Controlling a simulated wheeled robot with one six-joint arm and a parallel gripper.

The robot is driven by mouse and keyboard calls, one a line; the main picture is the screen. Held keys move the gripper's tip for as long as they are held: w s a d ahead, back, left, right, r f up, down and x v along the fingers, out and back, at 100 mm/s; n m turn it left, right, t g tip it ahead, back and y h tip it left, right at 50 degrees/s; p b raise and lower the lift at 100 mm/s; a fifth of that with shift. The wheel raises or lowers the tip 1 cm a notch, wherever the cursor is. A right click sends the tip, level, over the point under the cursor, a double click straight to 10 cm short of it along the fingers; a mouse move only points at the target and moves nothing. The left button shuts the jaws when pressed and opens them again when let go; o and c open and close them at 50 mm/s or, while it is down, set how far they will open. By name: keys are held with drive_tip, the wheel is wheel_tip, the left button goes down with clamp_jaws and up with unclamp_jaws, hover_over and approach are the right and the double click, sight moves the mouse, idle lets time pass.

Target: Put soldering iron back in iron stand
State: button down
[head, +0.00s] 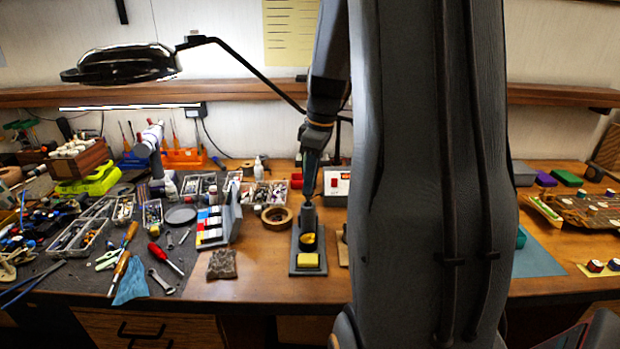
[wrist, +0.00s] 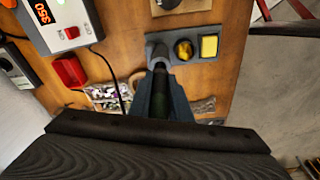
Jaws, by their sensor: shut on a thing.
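The iron stand (head: 307,271) is a grey base on the table, with a round grey holder at its back, gold brass wool and a yellow sponge (head: 308,260). The stand also shows in the wrist view (wrist: 171,38). My gripper (head: 309,190) is just above the holder, pointing down. In the wrist view my gripper (wrist: 159,84) is shut on the dark soldering iron (wrist: 160,103), whose front end lines up with the holder. Whether the iron's tip is inside the holder is hidden by the fingers and holder.
A white soldering station (head: 336,187) with a red switch is behind the stand, and a dark cable runs near my gripper in the wrist view. My arm hides the table to the right.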

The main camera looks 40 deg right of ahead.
drive_tip(key=shift+f+b, duration=0.75)
drive_tip(key=shift+f, duration=0.8)
drive_tip(key=c, duration=1.2)
unclamp_jaws()
drive_tip(key=shift+o, duration=0.2)
wheel_tip(320, 180, up, 9)
drive_tip(key=p, duration=0.7)
drive_tip(key=shift+s+d, duration=0.3)
drive_tip(key=shift+s, duration=0.1)
